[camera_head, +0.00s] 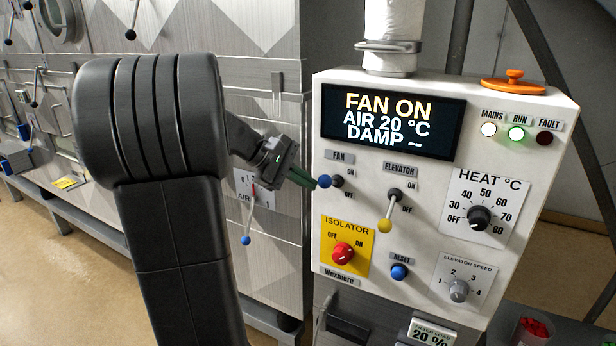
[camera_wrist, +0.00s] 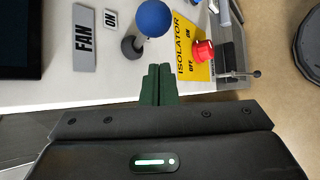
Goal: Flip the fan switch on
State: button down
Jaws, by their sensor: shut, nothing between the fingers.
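The fan switch is a short lever with a blue ball (camera_head: 324,181) on the white control panel (camera_head: 400,160), below the FAN label. It juts out toward the left, well above the hanging angle of the elevator lever. The display (camera_head: 388,122) reads FAN ON. In the wrist view the blue ball (camera_wrist: 153,18) and its dark base (camera_wrist: 132,47) lie just beyond my fingertips. My gripper (camera_head: 308,180) is shut and empty, its green fingers (camera_wrist: 158,72) close beside the ball. In the wrist view a small gap shows between them.
The elevator lever with a yellow ball (camera_head: 385,226) points down toward OFF. The red isolator knob (camera_head: 343,253) and blue reset button (camera_head: 399,272) sit lower on the panel. The RUN lamp (camera_head: 516,134) glows green. A blue-tipped air lever (camera_head: 246,240) is on the wall left of the panel.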

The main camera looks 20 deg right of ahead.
jog(key=w+a+r, duration=0.3)
jog(key=a+r, duration=0.2)
jog(key=r, duration=0.2)
jog(key=shift+w+a+r, duration=0.15)
jog(key=shift+w+a, duration=0.15)
jog(key=shift+a, duration=0.05)
jog(key=d+f+m+t+h+b, duration=0.1)
jog(key=d+f+h+b, duration=0.1)
jog(key=f+b, duration=0.2)
jog(key=s+d+f+m+h+b, duration=0.1)
jog(key=f+b, duration=0.3)
jog(key=b, duration=0.6)
jog(key=s+d+f+m+t+h+b, duration=0.1)
jog(key=d+f+h+b, duration=0.2)
jog(key=b, duration=0.5)
jog(key=shift+d+f+t, duration=0.15)
jog(key=shift+d+f, duration=0.15)
jog(key=shift+f, duration=0.25)
jog(key=shift+d+f+t, duration=0.15)
jog(key=shift+d+f, duration=0.15)
jog(key=shift+f, duration=0.2)
jog(key=a, duration=0.2)
jog(key=shift+a+r, duration=0.2)
jog(key=shift+a, duration=0.15)
jog(key=shift+d, duration=0.1)
